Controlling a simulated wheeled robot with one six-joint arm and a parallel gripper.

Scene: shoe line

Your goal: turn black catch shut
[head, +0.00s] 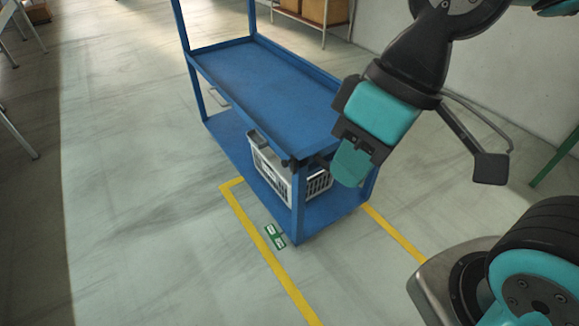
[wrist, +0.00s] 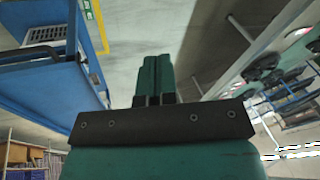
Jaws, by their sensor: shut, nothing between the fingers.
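A blue trolley (head: 290,92) stands in the middle of the head view. A small black piece (head: 289,162), which may be the catch, sits at the near corner of its upper shelf; its turned position is too small to tell. My gripper (head: 350,166) is shut and empty. In the head view it appears just right of that corner, partly covering the shelf's near edge; I cannot tell whether it touches. In the wrist view the closed fingers (wrist: 157,78) point away over bare floor, with the trolley (wrist: 45,80) to the left. The catch is not discernible there.
A white basket (head: 270,170) stands on the trolley's lower shelf. The floor to the left is mostly clear. A rack with boxes (head: 315,12) stands behind.

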